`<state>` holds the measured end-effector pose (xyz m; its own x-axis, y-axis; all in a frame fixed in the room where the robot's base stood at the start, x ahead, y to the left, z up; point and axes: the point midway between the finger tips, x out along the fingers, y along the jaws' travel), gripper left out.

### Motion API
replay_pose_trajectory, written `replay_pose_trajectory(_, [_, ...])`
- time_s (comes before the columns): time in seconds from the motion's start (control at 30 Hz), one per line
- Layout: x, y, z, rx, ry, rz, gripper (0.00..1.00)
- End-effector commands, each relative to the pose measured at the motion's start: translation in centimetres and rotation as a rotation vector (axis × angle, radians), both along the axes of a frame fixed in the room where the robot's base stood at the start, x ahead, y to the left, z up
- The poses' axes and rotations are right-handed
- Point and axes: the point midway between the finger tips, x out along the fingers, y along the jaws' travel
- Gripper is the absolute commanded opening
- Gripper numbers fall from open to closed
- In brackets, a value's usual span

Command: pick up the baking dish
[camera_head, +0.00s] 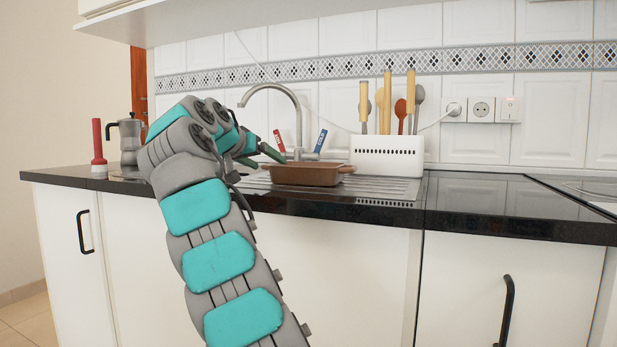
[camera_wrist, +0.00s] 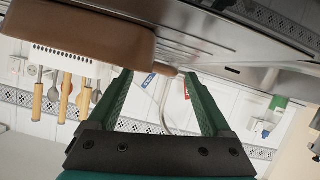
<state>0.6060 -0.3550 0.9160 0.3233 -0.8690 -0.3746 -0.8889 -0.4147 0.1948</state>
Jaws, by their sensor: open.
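The brown baking dish (camera_head: 303,175) rests on the steel draining area by the sink, with a small handle at its right end in the head view. In the upside-down wrist view, the dish (camera_wrist: 85,28) fills the upper left. A small brown handle shows between my fingertips in that picture, but I cannot tell its depth from them. My gripper (camera_head: 268,154) is open and empty, at the dish's left end in the head view. Its two green fingers also show in the wrist view (camera_wrist: 158,76). My arm hides part of the sink area.
A white utensil holder (camera_head: 387,156) with several wooden-handled tools stands behind and right of the dish. A curved tap (camera_head: 285,92) rises behind it. A moka pot (camera_head: 129,138) and a red-handled item (camera_head: 98,142) stand left. The black counter (camera_head: 480,203) is clear at right.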

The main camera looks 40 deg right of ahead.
Motion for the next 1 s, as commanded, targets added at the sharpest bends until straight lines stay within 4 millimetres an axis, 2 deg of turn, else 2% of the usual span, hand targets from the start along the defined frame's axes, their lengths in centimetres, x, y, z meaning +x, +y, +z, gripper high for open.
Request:
replay_pose_trajectory(0.37, [1.9,-3.6,-1.5,0.001,0.001,0.000,0.83])
replay_pose_trajectory(0.63, [2.0,-3.9,-1.6,0.000,0.001,0.000,0.82])
replay_pose_trajectory(1.0, [2.0,-3.9,-1.6,0.000,0.001,0.000,0.41])
